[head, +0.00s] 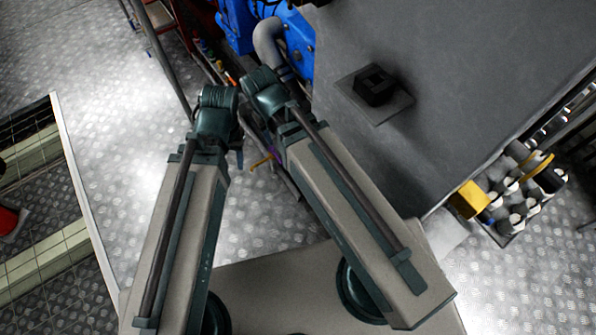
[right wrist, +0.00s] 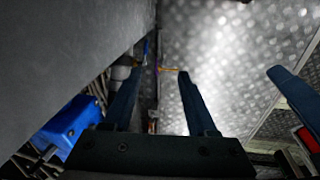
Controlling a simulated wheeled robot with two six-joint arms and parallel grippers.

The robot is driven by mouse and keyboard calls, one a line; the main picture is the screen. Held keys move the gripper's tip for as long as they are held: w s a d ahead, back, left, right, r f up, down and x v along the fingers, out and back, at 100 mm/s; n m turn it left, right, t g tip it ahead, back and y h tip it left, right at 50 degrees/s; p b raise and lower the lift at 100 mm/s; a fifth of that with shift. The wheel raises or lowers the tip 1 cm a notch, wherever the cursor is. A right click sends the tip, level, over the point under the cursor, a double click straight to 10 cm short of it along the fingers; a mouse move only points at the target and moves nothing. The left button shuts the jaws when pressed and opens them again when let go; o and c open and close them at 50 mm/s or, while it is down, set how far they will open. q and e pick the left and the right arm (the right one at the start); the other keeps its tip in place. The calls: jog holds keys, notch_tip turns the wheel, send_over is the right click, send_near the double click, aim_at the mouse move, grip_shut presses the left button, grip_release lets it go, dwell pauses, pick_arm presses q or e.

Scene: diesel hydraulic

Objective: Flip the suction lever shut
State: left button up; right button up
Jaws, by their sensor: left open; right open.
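The suction lever (head: 262,162) shows as a small yellow-orange handle beside a purple part, low between my two arms in the head view. It also shows in the right wrist view (right wrist: 170,69), sticking out to the right of the purple part. My left gripper (head: 240,157) is mostly hidden under its own wrist, left of the lever and apart from it. My right gripper (right wrist: 158,85) is open, with its two fingers on either side of the lever in the picture. The lever appears to lie beyond the fingertips; contact cannot be told.
A large grey block (head: 440,90) with a black box (head: 374,86) stands at right. Blue machinery (head: 300,45) with a grey pipe (head: 268,40) is at the top. Bare metal floor (head: 110,90) lies at left. A rack with a yellow block (head: 468,200) is at right.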

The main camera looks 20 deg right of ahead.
jog(key=w+d+f+t+b, duration=0.1)
jog(key=w+f+b, duration=0.3)
jog(key=f+b, duration=0.9)
jog(key=w+d+f+t+b, duration=0.1)
jog(key=w+d+f+b, duration=0.2)
jog(key=f+b, duration=1)
jog(key=w+d+f+m+t+h+b, duration=0.1)
jog(key=w+d+f+b, duration=0.2)
jog(key=f+b, duration=1.1)
jog(key=w, duration=0.3)
jog(key=shift+f+t, duration=0.2)
jog(key=shift+t, duration=0.2)
jog(key=shift+w, duration=0.1)
jog(key=shift+f, duration=0.1)
jog(key=b+x, duration=1.2)
jog(key=x, duration=0.1)
jog(key=shift+w+d+f, duration=0.15)
jog(key=shift+d+f, duration=0.05)
jog(key=shift+d, duration=0.05)
grip_shut()
